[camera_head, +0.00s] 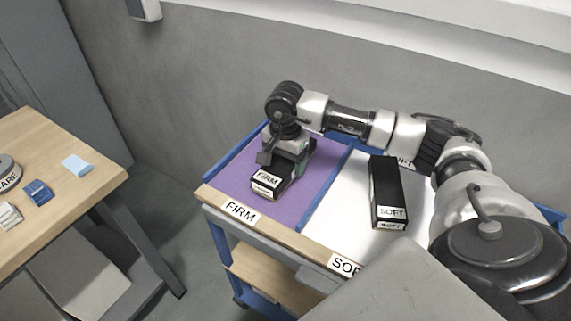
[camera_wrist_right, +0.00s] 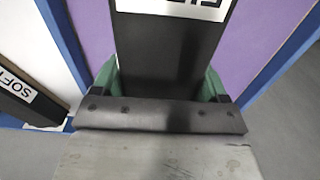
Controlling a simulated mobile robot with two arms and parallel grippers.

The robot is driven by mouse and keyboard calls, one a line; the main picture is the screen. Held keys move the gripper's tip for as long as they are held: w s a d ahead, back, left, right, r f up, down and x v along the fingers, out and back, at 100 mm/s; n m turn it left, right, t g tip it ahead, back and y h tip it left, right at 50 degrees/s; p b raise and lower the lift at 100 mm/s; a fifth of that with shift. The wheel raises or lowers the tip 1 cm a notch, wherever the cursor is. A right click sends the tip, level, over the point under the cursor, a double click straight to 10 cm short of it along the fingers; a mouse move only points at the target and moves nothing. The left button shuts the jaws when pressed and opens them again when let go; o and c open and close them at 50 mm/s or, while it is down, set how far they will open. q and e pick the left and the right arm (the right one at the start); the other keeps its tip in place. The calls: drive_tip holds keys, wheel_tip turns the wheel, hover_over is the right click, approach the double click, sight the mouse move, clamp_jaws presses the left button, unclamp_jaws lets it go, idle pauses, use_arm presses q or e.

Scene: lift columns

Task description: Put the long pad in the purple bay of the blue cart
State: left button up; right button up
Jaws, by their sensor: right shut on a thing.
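The blue cart has a purple bay (camera_head: 235,190) labelled FIRM and a white bay (camera_head: 345,215) labelled SOFT, with a blue divider between them. A long black pad labelled FIRM (camera_head: 267,184) is in the purple bay, under my right gripper (camera_head: 285,165). My right gripper is shut on this pad; in the right wrist view the pad (camera_wrist_right: 165,55) runs between the green fingers, over purple. I cannot tell whether the pad touches the bay floor. Another long black pad, labelled SOFT (camera_head: 386,185), lies in the white bay. My left gripper is not in view.
A wooden table (camera_head: 75,205) at the left holds a light blue block (camera_head: 77,165), a dark blue item (camera_head: 38,192) and a few other small things. A gap of floor separates it from the cart. A grey wall stands behind the cart.

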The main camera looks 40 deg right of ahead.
drive_tip(key=shift+f, duration=0.95)
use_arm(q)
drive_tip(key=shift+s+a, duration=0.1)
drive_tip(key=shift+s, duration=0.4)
use_arm(e)
drive_tip(key=o, duration=0.7)
drive_tip(key=shift+f, duration=0.2)
drive_tip(key=o, duration=0.5)
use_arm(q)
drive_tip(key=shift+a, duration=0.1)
use_arm(e)
drive_tip(key=shift+r, duration=0.1)
drive_tip(key=shift+r, duration=0.25)
wheel_tip(320, 180, up, 12)
drive_tip(key=shift+f+b, duration=0.1)
drive_tip(key=shift+b, duration=0.6)
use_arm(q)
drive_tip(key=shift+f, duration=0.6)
